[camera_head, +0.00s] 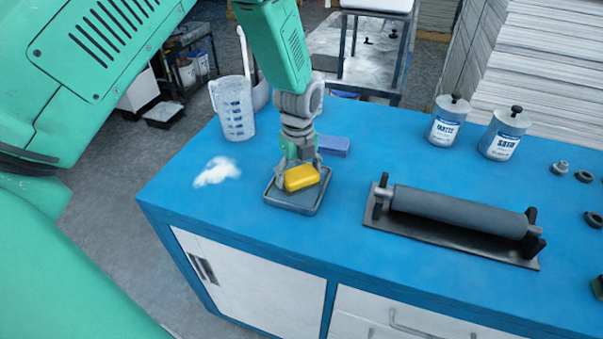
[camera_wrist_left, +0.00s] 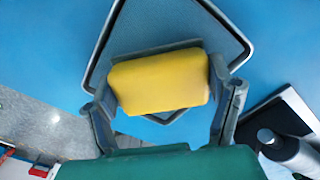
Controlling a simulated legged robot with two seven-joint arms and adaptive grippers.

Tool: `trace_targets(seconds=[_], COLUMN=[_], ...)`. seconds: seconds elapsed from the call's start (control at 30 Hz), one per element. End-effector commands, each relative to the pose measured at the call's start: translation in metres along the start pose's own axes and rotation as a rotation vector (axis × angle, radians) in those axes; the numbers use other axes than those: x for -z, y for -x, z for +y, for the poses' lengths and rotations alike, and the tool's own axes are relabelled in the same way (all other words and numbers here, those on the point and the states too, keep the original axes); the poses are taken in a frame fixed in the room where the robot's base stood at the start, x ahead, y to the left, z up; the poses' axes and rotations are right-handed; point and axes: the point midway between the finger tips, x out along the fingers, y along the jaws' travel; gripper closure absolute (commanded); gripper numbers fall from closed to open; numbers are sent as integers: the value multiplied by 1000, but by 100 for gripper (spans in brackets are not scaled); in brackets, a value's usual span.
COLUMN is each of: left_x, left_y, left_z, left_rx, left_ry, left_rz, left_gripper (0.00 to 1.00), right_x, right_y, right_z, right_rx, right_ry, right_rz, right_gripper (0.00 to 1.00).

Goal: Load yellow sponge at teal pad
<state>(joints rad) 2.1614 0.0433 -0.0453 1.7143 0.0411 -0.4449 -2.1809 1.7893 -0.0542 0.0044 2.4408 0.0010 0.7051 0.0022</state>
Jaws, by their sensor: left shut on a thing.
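The yellow sponge (camera_head: 302,177) is between the fingers of my left gripper (camera_head: 299,172), which is shut on it. It also shows in the left wrist view (camera_wrist_left: 160,82), with a finger on each side. The sponge is over a grey-teal pad with a raised rim (camera_head: 294,205), seen behind it in the left wrist view (camera_wrist_left: 217,32). I cannot tell whether the sponge touches the pad. My right gripper is not in view.
The blue bench (camera_head: 225,228) holds a grey roller on a dark base (camera_head: 458,212) to the right. A clear measuring cup (camera_head: 234,108), a white patch (camera_head: 217,171) and a blue block (camera_head: 334,146) are near the pad. Two cans (camera_head: 503,135) stand at the back right.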

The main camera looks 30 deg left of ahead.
Motion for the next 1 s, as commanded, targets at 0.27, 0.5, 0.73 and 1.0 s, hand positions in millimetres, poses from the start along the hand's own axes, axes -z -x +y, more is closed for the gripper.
trace_targets(seconds=[0.27,0.5,0.73,1.0], left_x=[1,2,2,1], left_y=[0,1,20,42], left_z=[-1,-1,-1,-1], left_rx=[-1,-2,1,1], left_ry=[0,0,1,1], left_rz=[-1,-2,-1,-1], left_gripper=[48,48,48,48], right_x=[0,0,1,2], right_y=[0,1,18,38], right_z=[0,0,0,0], right_rx=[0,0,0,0], right_ry=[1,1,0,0], right_rz=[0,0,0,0], right_gripper=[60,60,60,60])
